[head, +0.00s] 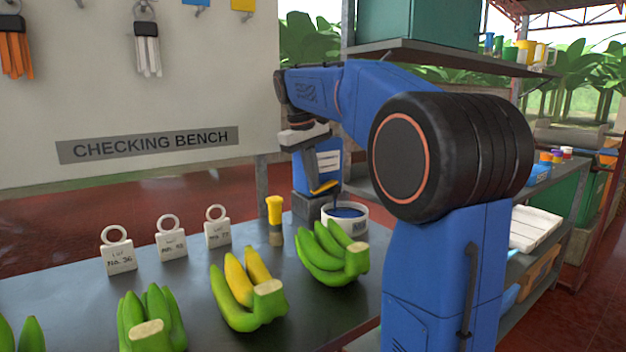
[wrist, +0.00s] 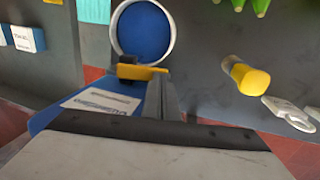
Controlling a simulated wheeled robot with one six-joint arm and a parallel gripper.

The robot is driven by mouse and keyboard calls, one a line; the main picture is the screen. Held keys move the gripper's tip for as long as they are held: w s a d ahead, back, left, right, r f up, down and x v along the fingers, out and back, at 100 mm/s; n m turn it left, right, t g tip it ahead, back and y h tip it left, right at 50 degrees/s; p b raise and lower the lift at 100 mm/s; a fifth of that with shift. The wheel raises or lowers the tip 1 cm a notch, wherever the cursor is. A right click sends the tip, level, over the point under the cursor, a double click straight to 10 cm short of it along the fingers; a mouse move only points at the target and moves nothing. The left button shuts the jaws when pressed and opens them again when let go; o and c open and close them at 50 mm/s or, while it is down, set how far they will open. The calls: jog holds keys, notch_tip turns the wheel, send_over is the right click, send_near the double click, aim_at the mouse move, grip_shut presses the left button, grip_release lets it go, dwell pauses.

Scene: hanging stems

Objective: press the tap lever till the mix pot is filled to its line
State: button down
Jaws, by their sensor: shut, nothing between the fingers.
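The mix pot (head: 361,220) is a white round pot on the bench, holding blue liquid. In the wrist view it (wrist: 173,42) is seen from above, with blue across its whole inside. I cannot make out its fill line. The blue tank (head: 328,158) with a white label stands just behind the pot on a grey block. Its yellow tap lever (head: 325,187) sticks out low at the front, over the pot's side. My gripper (wrist: 158,88) is shut and empty. In the wrist view its fingertips overlap the lever (wrist: 130,71); I cannot tell whether they touch.
Green and yellow banana bunches (head: 240,295) lie along the bench front. A yellow-topped brush-like tool (head: 275,218) stands left of the pot. Several white ring-topped lot tags (head: 171,243) stand farther left. A shelf rack (head: 440,52) rises at the right.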

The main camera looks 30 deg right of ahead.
jog(key=shift+r, duration=0.15)
dwell(0.8)
jog(key=shift+r, duration=0.65)
jog(key=shift+r, duration=0.55)
jog(key=d+v, duration=0.2)
jog(key=v, duration=1)
jog(key=shift+d+r, duration=0.2)
jog(key=shift+r, duration=0.45)
